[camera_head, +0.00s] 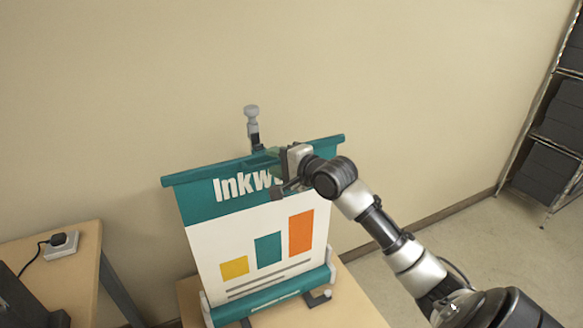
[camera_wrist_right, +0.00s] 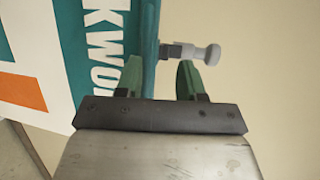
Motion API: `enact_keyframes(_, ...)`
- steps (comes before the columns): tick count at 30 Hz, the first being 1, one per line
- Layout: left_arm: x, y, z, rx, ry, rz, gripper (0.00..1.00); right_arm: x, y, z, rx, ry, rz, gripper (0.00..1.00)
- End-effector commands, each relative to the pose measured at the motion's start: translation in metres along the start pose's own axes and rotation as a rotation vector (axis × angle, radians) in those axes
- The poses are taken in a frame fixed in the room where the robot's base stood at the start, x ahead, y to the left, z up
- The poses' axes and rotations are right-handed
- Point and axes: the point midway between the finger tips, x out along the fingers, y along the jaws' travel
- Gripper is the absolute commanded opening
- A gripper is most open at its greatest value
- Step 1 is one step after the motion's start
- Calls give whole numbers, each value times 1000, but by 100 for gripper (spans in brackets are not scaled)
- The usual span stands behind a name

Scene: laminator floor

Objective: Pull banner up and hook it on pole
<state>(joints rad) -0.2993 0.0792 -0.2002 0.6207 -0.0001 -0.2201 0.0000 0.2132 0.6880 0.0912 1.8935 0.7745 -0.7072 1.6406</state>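The banner (camera_head: 255,240) is white and teal with "Inkwo…" lettering and coloured bars. It stands extended between a teal base (camera_head: 275,296) and a teal top bar (camera_head: 205,174). The pole's grey knobbed top (camera_head: 252,122) rises behind the bar; in the wrist view it (camera_wrist_right: 195,53) appears just beyond the bar. My right gripper (camera_head: 277,160) is at the middle of the top bar, covering part of the lettering. In the wrist view its green fingers (camera_wrist_right: 162,78) are apart, one on each side of the bar's edge, with a gap at the right finger. My left gripper is not in view.
The banner base stands on a wooden table (camera_head: 345,300). A wooden desk (camera_head: 80,243) with a white socket box (camera_head: 62,245) and cord is at the left. A metal shelf with dark boxes (camera_head: 550,165) stands at the right. A plain wall is behind.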

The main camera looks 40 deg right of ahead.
Motion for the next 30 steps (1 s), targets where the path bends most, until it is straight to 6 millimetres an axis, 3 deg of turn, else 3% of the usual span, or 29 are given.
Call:
enact_keyframes(6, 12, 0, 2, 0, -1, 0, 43, -44, 2, -1, -6, 2, 0, 36)
enact_keyframes(12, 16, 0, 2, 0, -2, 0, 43, -66, 2, -1, -3, 2, 2, 36)
enact_keyframes(30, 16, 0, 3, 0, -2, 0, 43, -69, 1, -1, -2, 2, 3, 36)
